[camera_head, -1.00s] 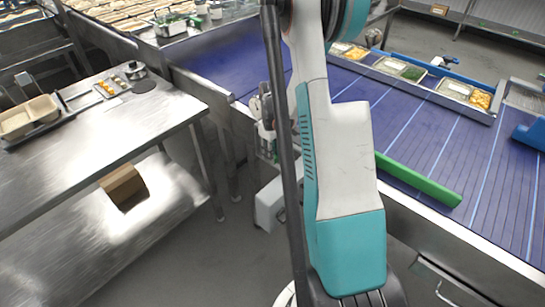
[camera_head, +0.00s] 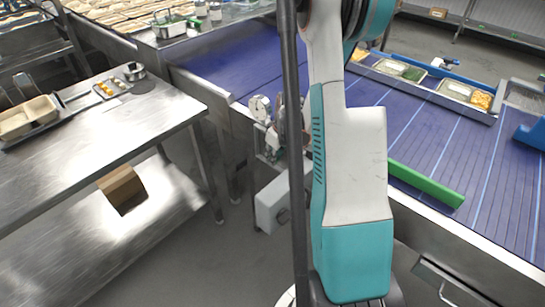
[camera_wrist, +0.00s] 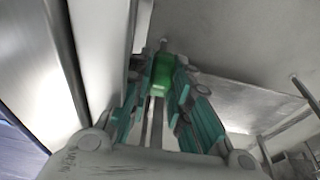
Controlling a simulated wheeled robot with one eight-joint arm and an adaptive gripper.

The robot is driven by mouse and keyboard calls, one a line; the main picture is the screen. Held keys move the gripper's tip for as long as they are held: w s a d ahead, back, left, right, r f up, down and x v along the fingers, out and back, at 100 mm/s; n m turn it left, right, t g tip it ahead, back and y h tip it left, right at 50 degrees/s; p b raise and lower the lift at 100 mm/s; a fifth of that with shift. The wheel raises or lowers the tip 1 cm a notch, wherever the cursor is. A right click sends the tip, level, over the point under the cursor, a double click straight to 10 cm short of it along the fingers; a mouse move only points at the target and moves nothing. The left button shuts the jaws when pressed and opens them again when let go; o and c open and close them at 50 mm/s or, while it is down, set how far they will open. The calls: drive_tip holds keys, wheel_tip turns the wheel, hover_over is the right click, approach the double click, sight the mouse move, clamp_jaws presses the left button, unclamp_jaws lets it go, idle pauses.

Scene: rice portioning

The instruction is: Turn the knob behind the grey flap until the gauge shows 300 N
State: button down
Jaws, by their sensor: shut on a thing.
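The gauge (camera_head: 260,108), a round white dial, stands at the side of the blue conveyor in the head view. It is too small to read. A light grey box-like piece (camera_head: 271,204) hangs below it; I cannot tell whether this is the flap. In the wrist view my gripper (camera_wrist: 163,72) has its teal-padded fingers closed on a green knob (camera_wrist: 163,76), with a grey surface behind it. In the head view my arm and a dark pole hide the knob and most of the gripper.
A steel table (camera_head: 100,150) at left carries bins (camera_head: 28,118) and small items, with a cardboard box (camera_head: 122,187) on its lower shelf. The blue conveyor (camera_head: 440,140) with food trays and a green bar (camera_head: 425,184) lies at right. The floor between is clear.

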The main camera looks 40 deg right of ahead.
drive_tip(key=shift+s+f+t+b, duration=0.1)
drive_tip(key=shift+s+t+b, duration=0.1)
drive_tip(key=shift+t+b, duration=0.6)
drive_tip(key=shift+p, duration=0.3)
drive_tip(key=c, duration=1.8)
unclamp_jaws()
drive_tip(key=shift+o, duration=0.2)
drive_tip(key=v, duration=1.2)
drive_tip(key=shift+s, duration=0.15)
drive_tip(key=shift+d, duration=0.1)
